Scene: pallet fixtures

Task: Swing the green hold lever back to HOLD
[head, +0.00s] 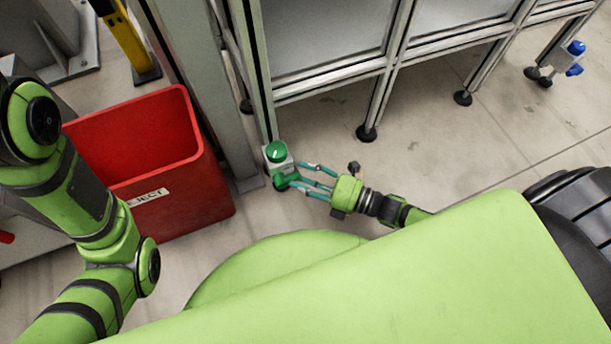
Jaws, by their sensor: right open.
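A small pale box (271,165) is fixed at the lower end of the frame post. A round green knob (277,151) sits on it, and a green lever part (282,183) sticks out just below. I cannot tell where HOLD is marked. My right gripper (298,178) comes in from the right with its teal fingers apart. The fingertips are at the right side of the green lever part; whether they touch it is too small to tell. My left arm shows at the left, but its gripper is out of view.
A red bin (200,190) labelled REJECT stands left of the post (215,110). A paneled metal frame (330,82) with black feet runs along the back. A blue-handled fitting (575,48) is at far right. Open floor (455,135) lies right of the gripper.

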